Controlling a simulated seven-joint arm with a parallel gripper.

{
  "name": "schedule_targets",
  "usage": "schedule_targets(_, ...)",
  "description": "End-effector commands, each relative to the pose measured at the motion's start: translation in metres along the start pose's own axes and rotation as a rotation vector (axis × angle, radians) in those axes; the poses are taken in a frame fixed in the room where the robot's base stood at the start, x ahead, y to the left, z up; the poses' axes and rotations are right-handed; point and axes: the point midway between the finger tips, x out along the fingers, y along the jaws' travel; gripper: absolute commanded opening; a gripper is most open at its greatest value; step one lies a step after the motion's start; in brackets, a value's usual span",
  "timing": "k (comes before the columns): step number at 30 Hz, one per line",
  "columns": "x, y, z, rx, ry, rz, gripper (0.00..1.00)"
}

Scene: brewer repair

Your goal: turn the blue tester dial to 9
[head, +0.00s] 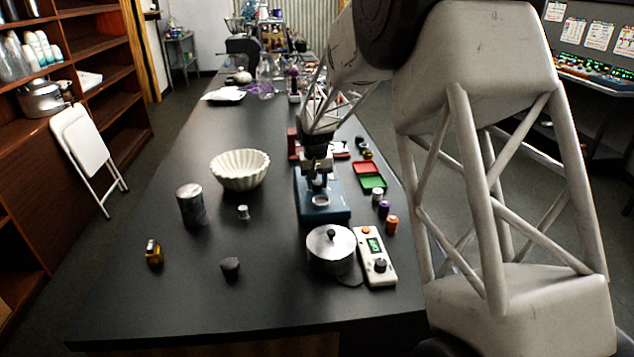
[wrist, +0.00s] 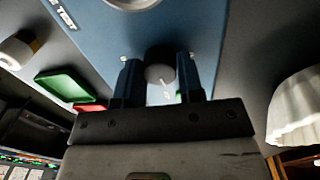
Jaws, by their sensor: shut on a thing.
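The blue tester (head: 312,212) stands near the middle of the dark table; its blue face (wrist: 110,40) with a white label fills the upper wrist view. The dial (wrist: 160,73) is a dark grey round knob with a pale pointer mark. My gripper (wrist: 159,80) has one dark finger on each side of the dial and is shut on it. In the head view my gripper (head: 318,180) is over the tester and hides the dial. The number the pointer marks cannot be read.
A lidded silver pot (head: 331,250) and a white scale (head: 376,262) stand in front of the tester. A white fluted bowl (head: 240,172) is to its left. Red (head: 366,167) and green (head: 373,183) trays and several small cylinders are to its right.

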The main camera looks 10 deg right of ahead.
Motion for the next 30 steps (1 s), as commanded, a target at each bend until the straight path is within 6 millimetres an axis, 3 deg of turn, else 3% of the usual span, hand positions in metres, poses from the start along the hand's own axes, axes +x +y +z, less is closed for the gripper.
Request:
schedule_targets(7, -0.001, 0.0, 0.0, 0.0, 0.001, 0.0, 0.11)
schedule_targets(8, -0.001, 0.0, 0.0, -0.001, 0.001, 0.0, 0.38)
schedule_targets(12, -0.001, 0.0, 0.0, -0.001, 0.001, 0.0, 0.59)
schedule_targets(23, -0.002, 0.0, 0.0, -0.001, 0.001, 0.0, 0.6)
schedule_targets(30, -0.019, 0.0, -0.001, -0.001, 0.003, 0.0, 0.6)
